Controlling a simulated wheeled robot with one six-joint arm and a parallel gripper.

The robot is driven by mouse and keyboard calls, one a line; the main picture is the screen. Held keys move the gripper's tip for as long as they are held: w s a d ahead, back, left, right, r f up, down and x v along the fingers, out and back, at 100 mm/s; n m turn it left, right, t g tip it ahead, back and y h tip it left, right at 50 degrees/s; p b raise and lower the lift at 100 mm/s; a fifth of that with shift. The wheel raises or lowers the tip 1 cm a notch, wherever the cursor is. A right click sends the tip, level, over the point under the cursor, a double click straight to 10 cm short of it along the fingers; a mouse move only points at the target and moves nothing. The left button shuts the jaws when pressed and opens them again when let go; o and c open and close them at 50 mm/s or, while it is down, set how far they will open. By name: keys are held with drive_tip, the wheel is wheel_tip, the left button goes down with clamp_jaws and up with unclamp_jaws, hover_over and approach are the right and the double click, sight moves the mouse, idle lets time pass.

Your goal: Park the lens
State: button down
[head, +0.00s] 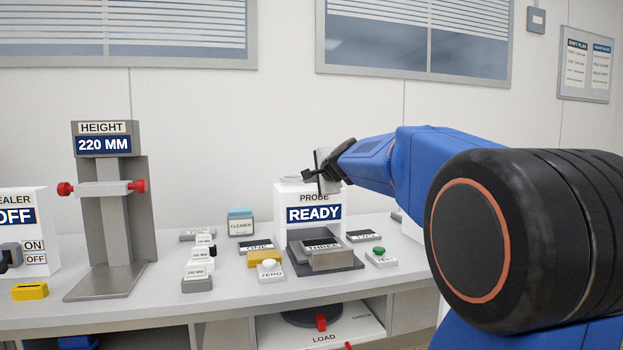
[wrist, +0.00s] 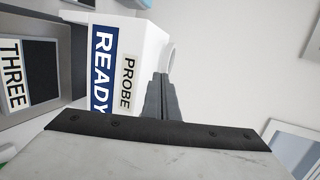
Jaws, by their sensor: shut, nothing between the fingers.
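I cannot pick out the lens for certain. A white probe box (head: 285,205) with a blue READY display stands on the bench; it is also in the wrist view (wrist: 150,38). A small pale round part (head: 290,179) shows at the top of this box, and a pale curved rim (wrist: 170,56) shows at the box's edge in the wrist view; I cannot tell if either is the lens. My gripper (head: 308,175) is at the top of the box, its fingers (wrist: 161,78) shut and empty. I cannot tell if they touch the box.
A metal cradle with a plate marked THREE (head: 322,246) stands before the box. Plates, a yellow block (head: 262,258), a ZERO button (head: 270,270) and a green button (head: 381,255) surround it. A height stand (head: 110,220) is at left. A dark disc (head: 312,317) sits below the bench.

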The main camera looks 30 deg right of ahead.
approach(300, 178)
drive_tip(key=w+f, duration=0.1)
drive_tip(key=w+a, duration=0.1)
drive_tip(key=w+f, duration=0.1)
drive_tip(key=shift+a+f, duration=0.3)
drive_tip(key=shift+f, duration=0.05)
drive_tip(key=shift+w, duration=0.65)
drive_tip(key=shift+d, duration=0.1)
drive_tip(key=shift+w+d, duration=0.75)
drive_tip(key=shift+w, duration=0.35)
drive_tip(key=shift+w+d, duration=0.75)
drive_tip(key=shift+w, duration=0.3)
